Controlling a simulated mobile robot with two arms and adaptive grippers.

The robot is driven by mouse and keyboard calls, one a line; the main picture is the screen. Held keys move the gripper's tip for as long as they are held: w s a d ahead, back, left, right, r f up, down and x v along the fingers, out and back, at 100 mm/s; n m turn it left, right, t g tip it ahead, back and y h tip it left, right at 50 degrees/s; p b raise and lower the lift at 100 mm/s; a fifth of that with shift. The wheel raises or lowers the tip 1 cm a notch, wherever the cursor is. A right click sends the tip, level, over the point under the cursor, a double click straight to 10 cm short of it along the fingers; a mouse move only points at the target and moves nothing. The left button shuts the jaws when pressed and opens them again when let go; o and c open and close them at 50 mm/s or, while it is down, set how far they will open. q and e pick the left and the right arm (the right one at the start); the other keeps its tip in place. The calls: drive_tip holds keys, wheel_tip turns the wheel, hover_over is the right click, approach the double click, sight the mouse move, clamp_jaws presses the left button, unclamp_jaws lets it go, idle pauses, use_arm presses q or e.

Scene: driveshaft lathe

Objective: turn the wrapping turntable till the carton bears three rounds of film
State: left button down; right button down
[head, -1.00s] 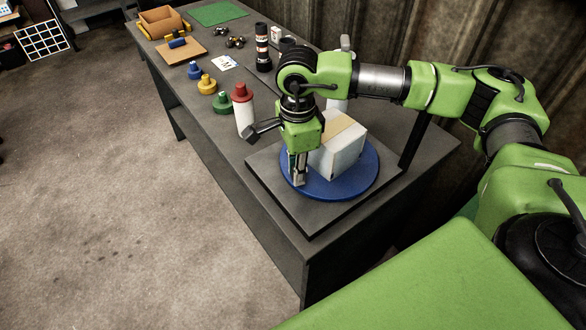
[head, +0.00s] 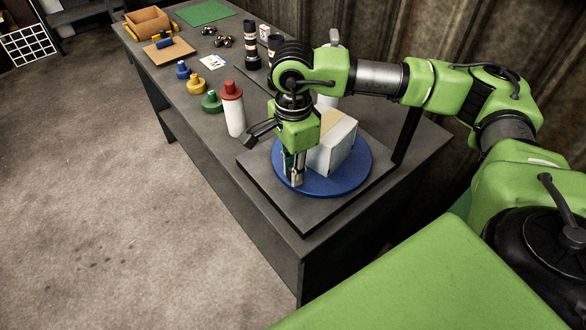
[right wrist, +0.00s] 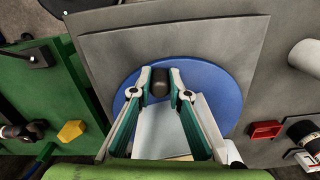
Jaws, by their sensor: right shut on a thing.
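The blue round turntable (head: 350,178) sits on a dark square base plate (head: 310,218) at the near end of the bench. The pale boxy carton (head: 338,150), with a tan strip on top, stands upright on it. I cannot tell how many rounds of film it bears. My right gripper (head: 296,182) points down at the turntable's near-left edge, beside the carton. In the right wrist view its fingertips (right wrist: 160,85) are shut on a dark knob (right wrist: 159,77) near the turntable's rim. The carton (right wrist: 160,135) shows between the fingers. My left gripper is out of view.
A white bottle with a red cap (head: 233,112) stands left of the base plate. Green (head: 211,101), yellow (head: 196,84) and blue (head: 182,70) pieces stand farther back. A dark upright post (head: 407,135) rises right of the turntable. A pale cylinder (head: 325,100) is partly hidden behind my arm.

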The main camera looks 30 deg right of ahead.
drive_tip(key=c, duration=1.9)
unclamp_jaws()
wheel_tip(320, 180, up, 12)
drive_tip(key=shift+r, duration=0.1)
